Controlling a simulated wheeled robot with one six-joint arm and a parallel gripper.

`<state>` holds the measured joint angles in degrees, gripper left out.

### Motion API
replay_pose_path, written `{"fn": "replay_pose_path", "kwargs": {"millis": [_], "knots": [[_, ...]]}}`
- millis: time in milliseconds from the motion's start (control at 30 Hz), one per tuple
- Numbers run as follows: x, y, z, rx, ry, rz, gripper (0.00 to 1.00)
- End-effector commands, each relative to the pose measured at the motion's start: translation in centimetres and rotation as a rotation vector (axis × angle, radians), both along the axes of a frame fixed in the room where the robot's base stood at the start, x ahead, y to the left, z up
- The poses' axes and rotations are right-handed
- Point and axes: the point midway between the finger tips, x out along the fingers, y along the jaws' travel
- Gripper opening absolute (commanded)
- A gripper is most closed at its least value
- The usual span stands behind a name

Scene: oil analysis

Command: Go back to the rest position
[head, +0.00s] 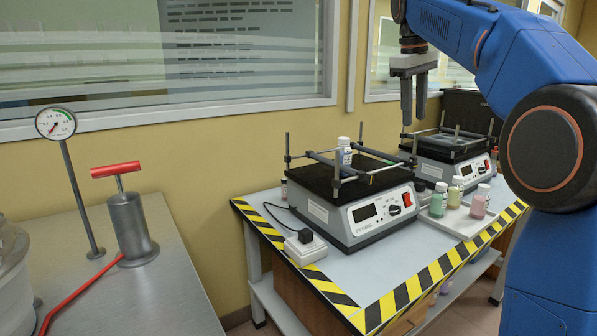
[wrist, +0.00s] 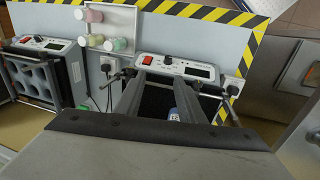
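My gripper (head: 414,119) hangs in the air at the upper right of the head view, fingers pointing down. A gap shows between the two fingers and nothing is held. A small bottle with a white cap and blue contents (head: 344,152) stands upright on the black platform of the nearer shaker (head: 372,213), below and to the left of my gripper. In the wrist view the bottle (wrist: 179,113) shows partly between the fingers, apart from them.
A second shaker (head: 452,160) stands behind. A white tray (head: 450,222) holds green, cream and pink bottles beside the nearer shaker. The table has striped edges. A pressure gauge (head: 56,123) and a red-handled pump (head: 131,222) stand on the left bench. A window wall is behind.

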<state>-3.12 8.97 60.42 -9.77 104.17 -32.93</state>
Motion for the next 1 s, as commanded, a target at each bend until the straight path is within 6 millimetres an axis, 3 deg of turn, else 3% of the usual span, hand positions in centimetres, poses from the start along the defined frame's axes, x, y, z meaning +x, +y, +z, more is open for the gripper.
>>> {"fn": "replay_pose_path", "kwargs": {"millis": [467, 667, 1000], "knots": [[-4.7, -0.2, -1.8, 0.027, -0.049, -0.056, 0.36], [-9.0, -0.3, -4.3, 0.055, -0.09, -0.109, 0.36], [-17.9, -0.2, -11.2, 0.119, -0.169, -0.221, 0.36]]}}
